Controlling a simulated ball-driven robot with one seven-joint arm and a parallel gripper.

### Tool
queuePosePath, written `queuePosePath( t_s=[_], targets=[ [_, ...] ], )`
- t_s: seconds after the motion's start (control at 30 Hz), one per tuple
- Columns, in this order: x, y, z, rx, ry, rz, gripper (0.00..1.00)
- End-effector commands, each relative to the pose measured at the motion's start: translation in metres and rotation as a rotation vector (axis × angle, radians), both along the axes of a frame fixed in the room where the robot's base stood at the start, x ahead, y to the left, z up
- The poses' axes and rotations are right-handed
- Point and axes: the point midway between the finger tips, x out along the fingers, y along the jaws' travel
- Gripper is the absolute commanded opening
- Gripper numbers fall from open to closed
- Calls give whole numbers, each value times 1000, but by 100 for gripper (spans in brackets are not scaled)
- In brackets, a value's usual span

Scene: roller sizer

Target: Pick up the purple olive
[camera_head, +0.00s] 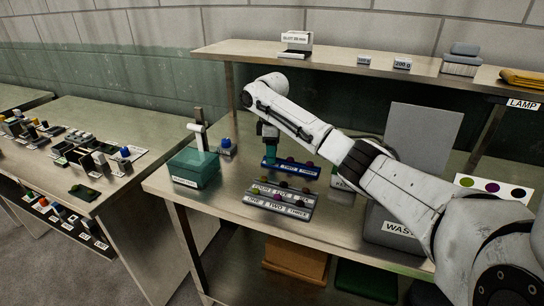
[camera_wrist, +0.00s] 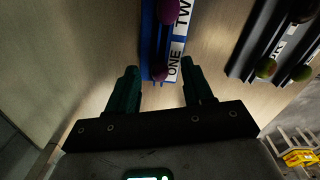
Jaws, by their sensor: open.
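A blue rack (camera_wrist: 149,30) with white labels, one reading ONE, runs up the middle of the wrist view. A brighter purple olive (camera_wrist: 168,11) sits farther up the rack. My gripper (camera_wrist: 159,68) is open, its two green fingers either side of the rack's near end; I cannot tell its height above it. In the head view my gripper (camera_head: 269,142) is over the left end of the blue rack (camera_head: 291,170); its olives there are small and partly hidden.
A grey rack (camera_head: 280,206) with several olives, some green, lies in front of the blue rack. A teal bin (camera_head: 194,170) stands left, a grey waste bin (camera_head: 392,225) right. A shelf (camera_head: 340,67) hangs behind.

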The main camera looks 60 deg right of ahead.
Motion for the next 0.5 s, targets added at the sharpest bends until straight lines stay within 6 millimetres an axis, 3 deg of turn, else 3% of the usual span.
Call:
queuePosePath(
  t_s=[0.43,0.5],
  targets=[
    [0,0,0,0,0,0,13],
    [0,0,0,0,1,0,10]
  ],
)
